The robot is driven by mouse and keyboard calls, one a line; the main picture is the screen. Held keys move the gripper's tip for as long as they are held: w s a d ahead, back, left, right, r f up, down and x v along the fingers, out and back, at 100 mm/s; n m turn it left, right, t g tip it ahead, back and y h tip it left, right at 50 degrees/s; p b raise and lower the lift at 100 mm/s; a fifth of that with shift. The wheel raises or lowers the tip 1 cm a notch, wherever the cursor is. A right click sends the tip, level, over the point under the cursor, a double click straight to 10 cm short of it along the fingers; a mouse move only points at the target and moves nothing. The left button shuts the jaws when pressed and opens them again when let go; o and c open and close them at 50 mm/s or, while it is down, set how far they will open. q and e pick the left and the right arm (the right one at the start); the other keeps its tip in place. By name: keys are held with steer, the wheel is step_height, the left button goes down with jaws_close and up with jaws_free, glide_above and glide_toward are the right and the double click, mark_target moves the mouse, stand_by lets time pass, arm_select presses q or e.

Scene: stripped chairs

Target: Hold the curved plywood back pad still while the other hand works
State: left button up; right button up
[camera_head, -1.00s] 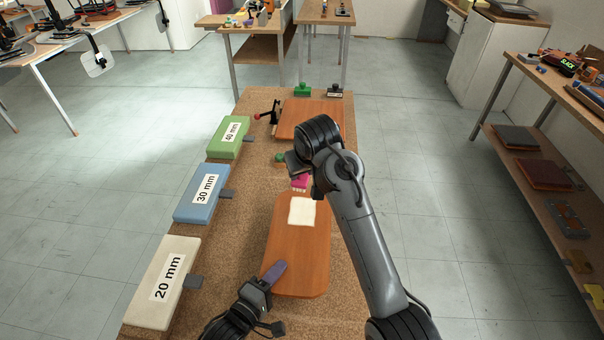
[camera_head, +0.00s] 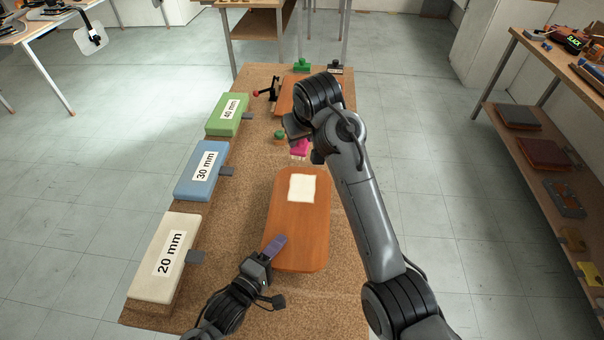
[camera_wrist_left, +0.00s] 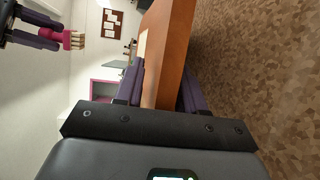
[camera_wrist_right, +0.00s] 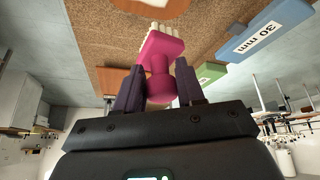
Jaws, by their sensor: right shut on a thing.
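The curved plywood back pad (camera_head: 296,240), orange-brown with rounded corners, lies on the speckled bench. A pale patch (camera_head: 302,187) is on its far part. My left gripper (camera_head: 269,251) is at the pad's near left edge. In the left wrist view the pad (camera_wrist_left: 168,60) stands between the purple fingers, which appear to touch both faces. My right gripper (camera_wrist_right: 159,92) is shut on a magenta brush (camera_wrist_right: 158,62) with pale bristles. The brush (camera_head: 299,148) is beyond the pad's far end in the head view, its handle partly hidden by my right arm.
Blocks marked 20 mm (camera_head: 166,258), 30 mm (camera_head: 202,170) and 40 mm (camera_head: 228,114) line the bench's left side. Another brown panel (camera_head: 291,100), a clamp with a red knob (camera_head: 258,93) and a green item (camera_head: 302,65) are at the far end. A shelf unit (camera_head: 535,185) stands right.

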arm_select(q)
steer(key=shift+o, duration=0.7)
steer(key=shift+r, duration=0.1)
steer(key=shift+s+a, duration=0.1)
steer(key=v, duration=1.1)
steer(key=shift+s+a, duration=0.25)
steer(key=shift+s, duration=0.1)
arm_select(e)
steer(key=shift+s+r, duration=0.1)
